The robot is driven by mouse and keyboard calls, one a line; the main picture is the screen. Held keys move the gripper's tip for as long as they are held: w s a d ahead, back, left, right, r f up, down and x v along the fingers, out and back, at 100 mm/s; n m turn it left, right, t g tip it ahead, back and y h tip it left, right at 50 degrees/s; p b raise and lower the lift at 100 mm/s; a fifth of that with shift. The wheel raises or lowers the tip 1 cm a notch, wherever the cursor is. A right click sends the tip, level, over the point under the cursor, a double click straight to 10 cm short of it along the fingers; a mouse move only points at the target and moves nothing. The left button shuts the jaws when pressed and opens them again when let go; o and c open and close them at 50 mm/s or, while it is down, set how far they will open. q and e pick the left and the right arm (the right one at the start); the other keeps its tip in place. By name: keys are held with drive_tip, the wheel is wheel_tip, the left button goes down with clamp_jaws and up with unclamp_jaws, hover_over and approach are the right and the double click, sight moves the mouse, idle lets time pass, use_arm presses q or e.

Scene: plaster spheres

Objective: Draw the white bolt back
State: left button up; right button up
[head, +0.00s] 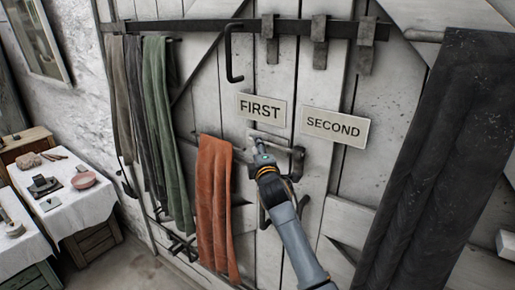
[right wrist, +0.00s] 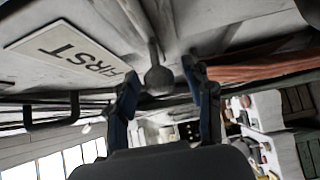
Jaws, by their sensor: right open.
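A pale bolt (head: 270,139) lies across the white plank door just under the FIRST sign (head: 261,108), partly hidden by my gripper. My right gripper (head: 259,146) is at this bolt, its arm rising from the bottom of the head view. In the right wrist view my right gripper (right wrist: 160,82) is open. A round grey knob on a rod (right wrist: 158,79) shows between its fingertips, with gaps on both sides; I cannot tell how deep it sits between them. The FIRST sign also shows at the upper left there. My left gripper is not in view.
The SECOND sign (head: 335,126) is to the right, with a dark handle (head: 292,160) below its left side. An orange cloth (head: 215,205) hangs close left of my gripper. A large dark cloth (head: 430,160) hangs at the right. A white-covered table (head: 75,207) stands far left.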

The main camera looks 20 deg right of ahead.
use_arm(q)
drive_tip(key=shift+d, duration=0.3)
use_arm(e)
drive_tip(key=shift+w, duration=0.2)
clamp_jaws()
drive_tip(key=shift+w+a+f+b, duration=0.1)
drive_tip(key=shift+w+a+b, duration=0.1)
drive_tip(key=shift+b, duration=0.2)
use_arm(q)
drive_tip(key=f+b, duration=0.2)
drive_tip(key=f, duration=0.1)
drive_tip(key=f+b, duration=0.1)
drive_tip(key=b, duration=0.1)
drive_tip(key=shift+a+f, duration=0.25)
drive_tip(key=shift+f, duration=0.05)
use_arm(e)
drive_tip(key=w+a, duration=0.1)
drive_tip(key=w, duration=0.1)
drive_tip(key=w+a, duration=0.2)
drive_tip(key=shift+w+a, duration=0.2)
drive_tip(key=shift+w, duration=0.1)
unclamp_jaws()
drive_tip(key=shift+a, duration=0.2)
